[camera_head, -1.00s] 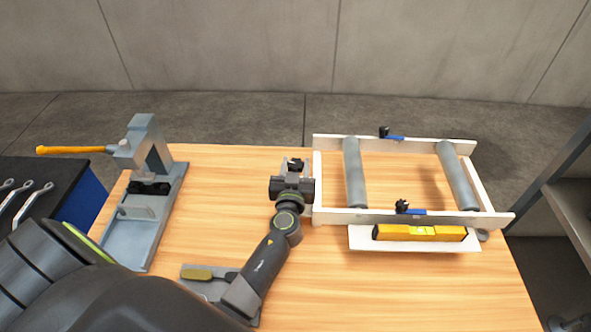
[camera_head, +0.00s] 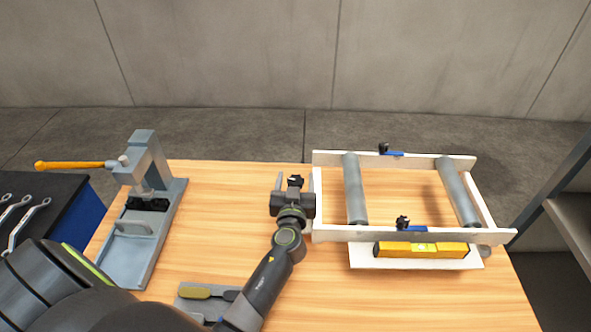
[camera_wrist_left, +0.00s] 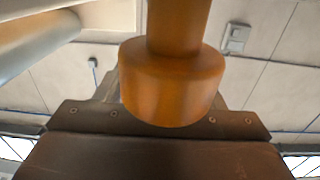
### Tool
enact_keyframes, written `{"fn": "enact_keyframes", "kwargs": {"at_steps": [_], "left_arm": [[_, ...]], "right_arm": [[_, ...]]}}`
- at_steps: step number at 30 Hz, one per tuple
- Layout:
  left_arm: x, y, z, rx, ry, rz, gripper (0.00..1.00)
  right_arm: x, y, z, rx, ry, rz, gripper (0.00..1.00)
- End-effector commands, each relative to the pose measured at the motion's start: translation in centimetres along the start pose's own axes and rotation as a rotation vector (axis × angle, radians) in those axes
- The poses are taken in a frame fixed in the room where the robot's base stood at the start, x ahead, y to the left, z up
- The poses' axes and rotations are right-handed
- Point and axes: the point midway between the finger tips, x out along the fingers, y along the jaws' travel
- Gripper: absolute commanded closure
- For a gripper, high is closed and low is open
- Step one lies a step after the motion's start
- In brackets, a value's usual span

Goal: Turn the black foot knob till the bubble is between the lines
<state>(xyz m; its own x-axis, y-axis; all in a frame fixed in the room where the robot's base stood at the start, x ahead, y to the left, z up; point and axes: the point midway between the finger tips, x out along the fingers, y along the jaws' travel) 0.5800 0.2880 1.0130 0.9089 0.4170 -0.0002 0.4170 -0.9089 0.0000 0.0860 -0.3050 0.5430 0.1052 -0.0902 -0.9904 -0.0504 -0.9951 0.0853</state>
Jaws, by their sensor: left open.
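My left gripper (camera_head: 295,183) is open, its two fingers pointing away beside the left end of the white roller frame (camera_head: 333,234). A small black knob (camera_head: 295,181) shows between the fingers; contact cannot be told. In the left wrist view a blurred orange-brown cylinder on a narrower stem (camera_wrist_left: 172,85) fills the middle, close to the camera; I cannot tell what it is. A yellow spirit level (camera_head: 395,249) lies on a white plate (camera_head: 370,264) at the frame's front. Its green vial (camera_head: 424,247) shows, but the bubble is too small to read. My right gripper is out of view.
The frame carries two grey rollers (camera_head: 355,190) and black knobs with blue levers (camera_head: 403,223). A grey press-like fixture (camera_head: 150,165) with an orange handle stands at left. A tray (camera_head: 190,304) lies by my arm. The wooden tabletop (camera_head: 225,225) is clear between fixture and frame.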

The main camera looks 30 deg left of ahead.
Motion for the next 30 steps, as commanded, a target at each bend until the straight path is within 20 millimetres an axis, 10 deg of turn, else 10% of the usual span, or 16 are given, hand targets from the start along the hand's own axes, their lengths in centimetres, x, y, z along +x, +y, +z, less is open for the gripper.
{"fn": "enact_keyframes", "kwargs": {"at_steps": [16, 30], "left_arm": [[0.0, 0.1, -8.2, -0.003, 0.004, 0.000, 0.37], [0.0, 0.1, -9.5, 0.000, 0.000, 0.001, 0.37]], "right_arm": [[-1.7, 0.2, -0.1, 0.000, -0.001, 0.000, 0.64], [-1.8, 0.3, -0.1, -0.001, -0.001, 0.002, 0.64]]}}
